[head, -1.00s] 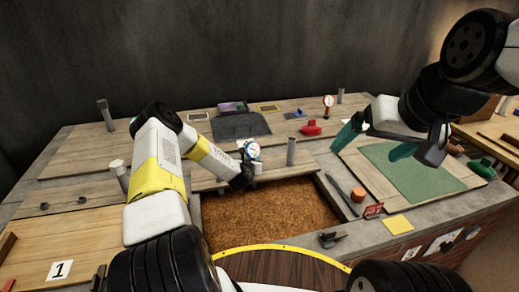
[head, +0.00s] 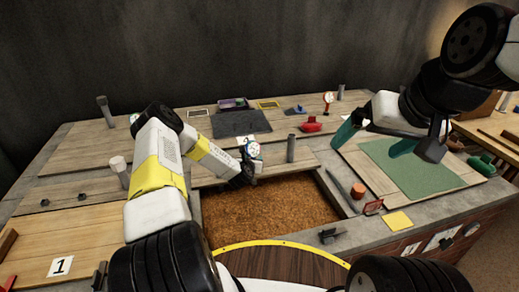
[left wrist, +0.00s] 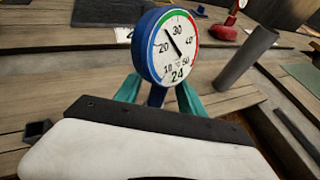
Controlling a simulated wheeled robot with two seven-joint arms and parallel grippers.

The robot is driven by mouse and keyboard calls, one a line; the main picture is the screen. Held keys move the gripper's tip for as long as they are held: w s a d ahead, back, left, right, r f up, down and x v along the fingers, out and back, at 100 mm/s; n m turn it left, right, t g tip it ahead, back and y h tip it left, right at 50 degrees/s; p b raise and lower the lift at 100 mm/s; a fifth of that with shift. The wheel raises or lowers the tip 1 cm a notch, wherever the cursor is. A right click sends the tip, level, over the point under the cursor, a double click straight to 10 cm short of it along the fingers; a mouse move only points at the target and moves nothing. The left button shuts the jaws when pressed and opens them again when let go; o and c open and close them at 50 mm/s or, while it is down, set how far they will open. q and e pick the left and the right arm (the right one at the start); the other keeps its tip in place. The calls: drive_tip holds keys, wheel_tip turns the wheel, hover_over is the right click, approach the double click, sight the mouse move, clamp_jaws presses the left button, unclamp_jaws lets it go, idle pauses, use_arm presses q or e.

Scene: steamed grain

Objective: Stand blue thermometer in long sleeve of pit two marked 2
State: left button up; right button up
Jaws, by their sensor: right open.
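The blue thermometer (head: 251,150) has a round white dial with a blue, green and red rim; it also shows large in the left wrist view (left wrist: 172,45). My left gripper (head: 245,178) is shut on it just below the dial, with teal fingers on either side. Its lower stem is hidden. A tall grey sleeve (head: 291,148) stands upright to the right of the thermometer, apart from it; it also shows in the left wrist view (left wrist: 245,58). A white card (left wrist: 122,34), mostly hidden, lies behind the dial. My right gripper (head: 374,141) is open and empty.
An open pit of brown grain (head: 272,208) lies in front of the sleeve. Other grey tubes stand at the back left (head: 105,112) and back right (head: 340,92). A red-rimmed dial (head: 328,98) and a red object (head: 311,124) are behind. A green mat (head: 410,168) lies right.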

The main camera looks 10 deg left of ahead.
use_arm(q)
drive_tip(key=v, duration=0.7)
drive_tip(key=shift+s+r, duration=0.2)
drive_tip(key=shift+s, duration=0.15)
